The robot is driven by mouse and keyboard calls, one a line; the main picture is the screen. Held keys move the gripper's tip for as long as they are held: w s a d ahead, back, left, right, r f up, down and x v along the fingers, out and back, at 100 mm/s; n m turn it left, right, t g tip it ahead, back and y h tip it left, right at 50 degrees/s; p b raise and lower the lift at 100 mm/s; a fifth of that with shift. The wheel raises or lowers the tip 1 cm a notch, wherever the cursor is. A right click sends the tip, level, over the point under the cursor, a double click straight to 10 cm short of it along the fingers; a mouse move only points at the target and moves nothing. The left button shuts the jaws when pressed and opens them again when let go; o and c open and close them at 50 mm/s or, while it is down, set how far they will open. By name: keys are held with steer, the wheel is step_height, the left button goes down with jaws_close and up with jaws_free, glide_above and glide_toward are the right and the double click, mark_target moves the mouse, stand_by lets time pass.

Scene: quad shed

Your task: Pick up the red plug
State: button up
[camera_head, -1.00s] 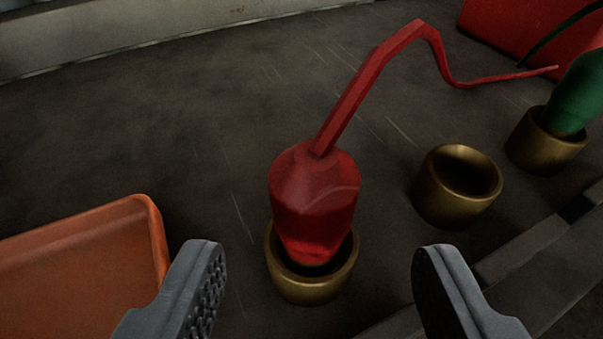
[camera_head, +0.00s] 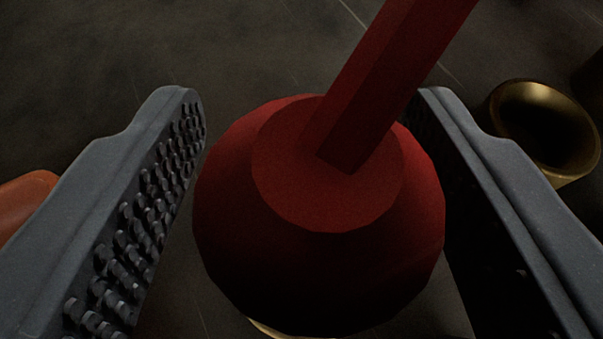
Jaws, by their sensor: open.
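The red plug (camera_head: 320,240) fills the middle of the view, seen from above and close up. Its red cable (camera_head: 385,85) rises from its top toward the upper right. My gripper (camera_head: 305,105) is open, with one studded finger on each side of the plug. A narrow gap shows between the left finger and the plug. The right finger is very close to the plug's right side, and I cannot tell whether they touch. A sliver of the brass socket (camera_head: 262,328) shows beneath the plug; the plug hides the rest of it.
An empty brass socket (camera_head: 547,125) stands at the right, just beyond the right finger. Part of an orange tray (camera_head: 25,200) shows at the left edge. The dark surface above left is clear.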

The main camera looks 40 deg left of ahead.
steer(key=c, duration=1.1)
steer(key=shift+o, duration=0.2)
